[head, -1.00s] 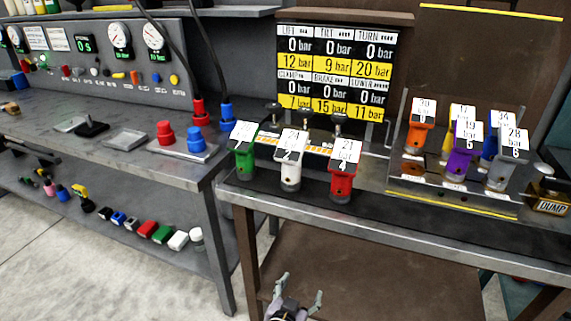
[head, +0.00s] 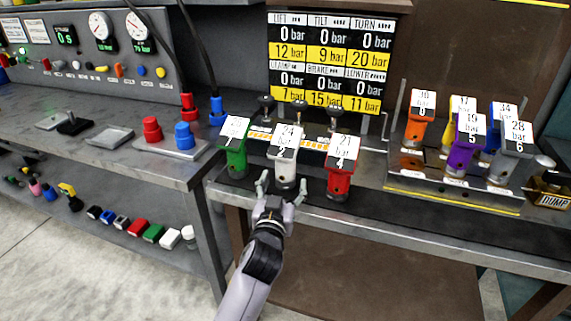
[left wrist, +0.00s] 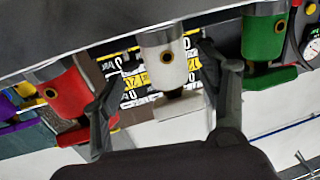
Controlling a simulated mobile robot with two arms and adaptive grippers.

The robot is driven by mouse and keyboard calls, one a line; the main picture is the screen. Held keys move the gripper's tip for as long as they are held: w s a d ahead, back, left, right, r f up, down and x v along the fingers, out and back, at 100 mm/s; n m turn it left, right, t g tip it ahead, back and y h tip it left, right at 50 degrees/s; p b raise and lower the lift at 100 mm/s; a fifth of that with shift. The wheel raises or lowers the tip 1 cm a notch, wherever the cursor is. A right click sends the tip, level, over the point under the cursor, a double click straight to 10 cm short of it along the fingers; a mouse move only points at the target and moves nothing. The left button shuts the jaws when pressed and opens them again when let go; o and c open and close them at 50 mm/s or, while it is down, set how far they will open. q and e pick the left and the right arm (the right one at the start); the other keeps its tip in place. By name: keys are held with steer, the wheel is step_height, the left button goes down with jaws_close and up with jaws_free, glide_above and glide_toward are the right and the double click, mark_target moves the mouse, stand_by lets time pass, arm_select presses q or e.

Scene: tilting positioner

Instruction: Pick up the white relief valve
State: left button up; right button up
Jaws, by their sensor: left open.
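The white relief valve (head: 285,172) stands upright at the front of the bench, with a tag on top that reads 24 bar. The green valve (head: 235,160) stands to its left and the red valve (head: 340,180) to its right. My left gripper (head: 277,188) is open, just in front of the white valve in the head view. In the left wrist view, the white valve (left wrist: 167,65) shows upside down between the open fingers of my left gripper (left wrist: 155,95), with the red valve (left wrist: 68,92) and green valve (left wrist: 265,38) outside them. Contact cannot be told. My right gripper is not in view.
A rack (head: 450,198) with several coloured valves stands to the right. A pressure board (head: 330,60) is behind the valves. On the left bench are red and blue connectors (head: 152,129). The dark bench strip right of the red valve is clear.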

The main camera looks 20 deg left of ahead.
mark_target(284, 173)
arm_select(q)
steer(key=w, duration=0.3)
steer(key=w+a+p, duration=0.1)
steer(key=w, duration=0.2)
steer(key=shift+w+a+r, duration=0.15)
steer(key=shift+w+r, duration=0.05)
steer(key=shift+s, duration=0.1)
jaws_close()
stand_by(0.7)
steer(key=shift+r, duration=0.2)
